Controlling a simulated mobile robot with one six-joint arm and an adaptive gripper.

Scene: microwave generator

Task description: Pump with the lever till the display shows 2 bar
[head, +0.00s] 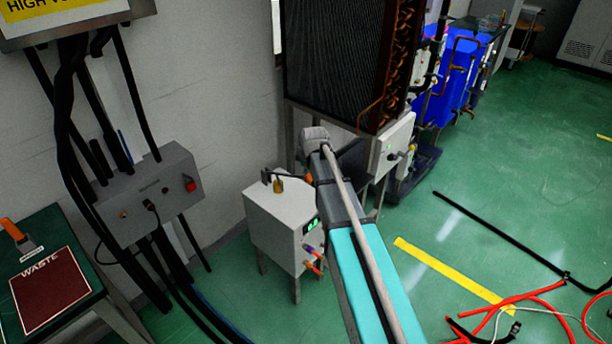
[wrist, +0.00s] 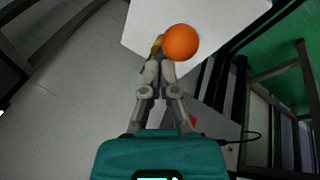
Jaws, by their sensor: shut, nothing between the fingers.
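The white pump box (head: 275,222) stands on legs against the wall, with a small lit green display (head: 310,226) on its side. The digits are too small to read surely. A brass fitting (head: 278,185) sits on its top. The lever's orange ball knob (head: 308,179) shows beside my arm; the rest of the lever is mostly hidden. In the wrist view, the orange knob (wrist: 180,42) is just beyond and right of my gripper (wrist: 161,66). The fingers are shut and empty, close to the knob; whether they touch it is unclear.
A grey control box (head: 150,190) with thick black cables stands left, near a table with a red WASTE mat (head: 45,290). A finned radiator unit (head: 340,65) rises behind the pump. Red hoses (head: 540,300) lie on the right floor; open green floor lies between.

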